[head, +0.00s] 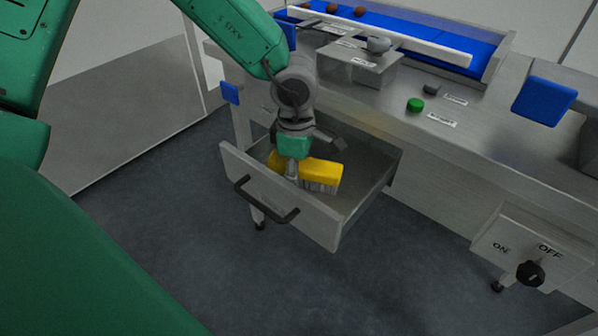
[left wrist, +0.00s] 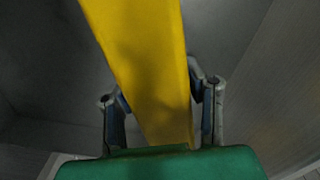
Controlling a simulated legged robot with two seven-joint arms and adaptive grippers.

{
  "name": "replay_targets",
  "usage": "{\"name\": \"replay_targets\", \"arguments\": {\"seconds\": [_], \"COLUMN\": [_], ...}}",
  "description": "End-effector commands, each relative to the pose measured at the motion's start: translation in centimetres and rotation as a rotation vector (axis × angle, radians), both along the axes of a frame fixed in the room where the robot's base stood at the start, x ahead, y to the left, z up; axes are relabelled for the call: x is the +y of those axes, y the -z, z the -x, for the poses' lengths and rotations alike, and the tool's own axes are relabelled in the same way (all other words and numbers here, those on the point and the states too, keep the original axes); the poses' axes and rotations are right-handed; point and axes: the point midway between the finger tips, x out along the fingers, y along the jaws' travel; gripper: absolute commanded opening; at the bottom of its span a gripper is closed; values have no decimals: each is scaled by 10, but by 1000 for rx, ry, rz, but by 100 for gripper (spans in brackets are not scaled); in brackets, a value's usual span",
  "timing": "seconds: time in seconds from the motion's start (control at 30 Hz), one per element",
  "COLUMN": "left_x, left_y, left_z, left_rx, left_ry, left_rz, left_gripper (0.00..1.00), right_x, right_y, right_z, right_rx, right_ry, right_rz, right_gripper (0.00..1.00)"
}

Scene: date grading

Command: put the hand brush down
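The yellow hand brush (head: 320,171) with pale bristles is inside the open drawer (head: 365,193), at a slant. My left gripper (head: 292,168) reaches down into the drawer at the brush's handle. In the left wrist view the yellow handle (left wrist: 145,70) runs between the two fingers (left wrist: 160,100). The fingertips sit against its two sides, so the gripper looks shut on it. Whether the bristles touch the drawer floor cannot be told. My right gripper is in neither view.
The drawer front with its dark handle (head: 266,205) stands out from the steel table (head: 480,140). On top are a steel box (head: 352,68), a green round piece (head: 415,105), a grey piece (head: 432,88) and a blue belt (head: 405,27). A switch box (head: 530,250) hangs at right.

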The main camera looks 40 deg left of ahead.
Motion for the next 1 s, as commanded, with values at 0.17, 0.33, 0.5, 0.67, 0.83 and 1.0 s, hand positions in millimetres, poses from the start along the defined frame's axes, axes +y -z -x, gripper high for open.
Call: {"name": "replay_targets", "arguments": {"seconds": [0.17, 0.33, 0.5, 0.67, 0.83, 1.0], "left_x": [-2, -4, -2, -1, -1, -2], "left_y": [0, 0, 0, -13, -48, -86], "left_z": [1, 1, 1, 1, 1, 1], "left_rx": [5, 5, 4, 2, 0, 0], "left_ry": [0, 1, 1, -1, -1, 0], "left_rz": [-9, -12, -8, -3, -4, -5], "left_gripper": [55, 55, 55, 55, 55, 55], "right_x": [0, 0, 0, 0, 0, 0], "right_y": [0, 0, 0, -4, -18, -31], "right_z": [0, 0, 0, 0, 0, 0], "right_rx": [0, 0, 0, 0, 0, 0], "right_ry": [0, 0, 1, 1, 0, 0], "right_rz": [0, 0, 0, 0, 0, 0], "right_gripper": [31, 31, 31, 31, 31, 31]}}
